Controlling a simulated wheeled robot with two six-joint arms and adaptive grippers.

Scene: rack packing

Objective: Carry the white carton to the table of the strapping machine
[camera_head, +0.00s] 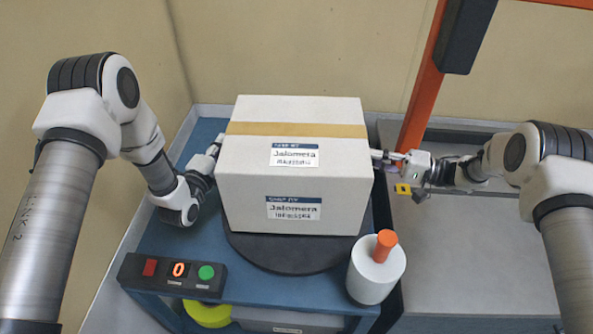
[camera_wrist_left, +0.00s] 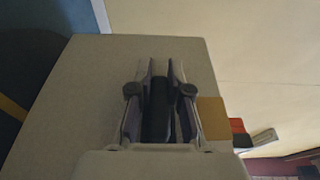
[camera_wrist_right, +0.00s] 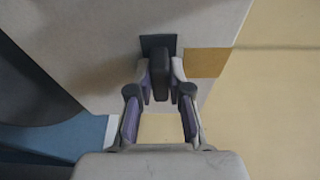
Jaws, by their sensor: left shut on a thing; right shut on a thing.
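The white carton (camera_head: 295,185), with tan tape across its top and two printed labels, is upright over a dark round turntable (camera_head: 290,257) on a blue table (camera_head: 165,245). I cannot tell whether it touches the turntable. My left gripper (camera_head: 214,152) is shut on a dark handle at the carton's left side; the handle shows between the fingers in the left wrist view (camera_wrist_left: 160,95). My right gripper (camera_head: 385,156) is shut on a similar handle at the right side, seen in the right wrist view (camera_wrist_right: 160,78). The strapping machine's grey table (camera_head: 470,260) with an orange frame (camera_head: 423,95) is at right.
A control box (camera_head: 172,272) with a red button, a lit 0 and a green button sits at the blue table's front left. A white cylinder (camera_head: 376,272) with an orange knob stands at its front right. Walls rise behind.

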